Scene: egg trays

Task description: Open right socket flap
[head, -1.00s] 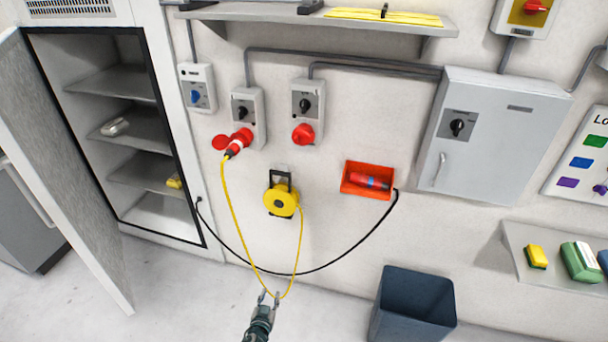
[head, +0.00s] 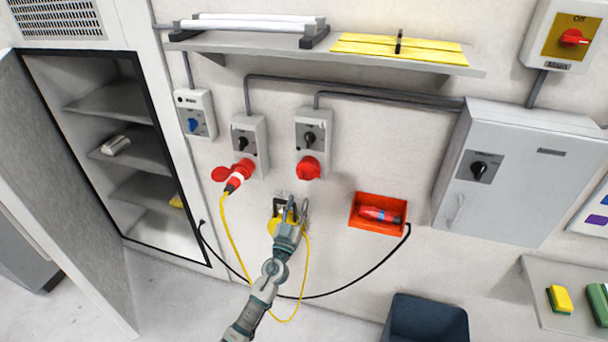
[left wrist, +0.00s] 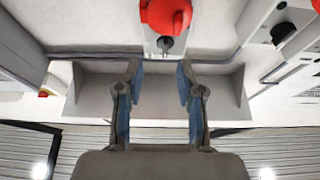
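The right socket (head: 310,135) is a grey wall box with a black rotary switch and a round red flap (head: 309,168) at its lower end. The flap looks shut. A red flap also shows at the top of the left wrist view (left wrist: 165,14), beyond the fingers. My right gripper is not in view.
The left socket (head: 248,138) has a red plug (head: 238,178) in it, with a yellow cable hanging down. An orange-red holder (head: 364,216) with a red connector is at the lower right. A grey cabinet (head: 520,185) is farther right. A shelf (head: 330,58) runs above.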

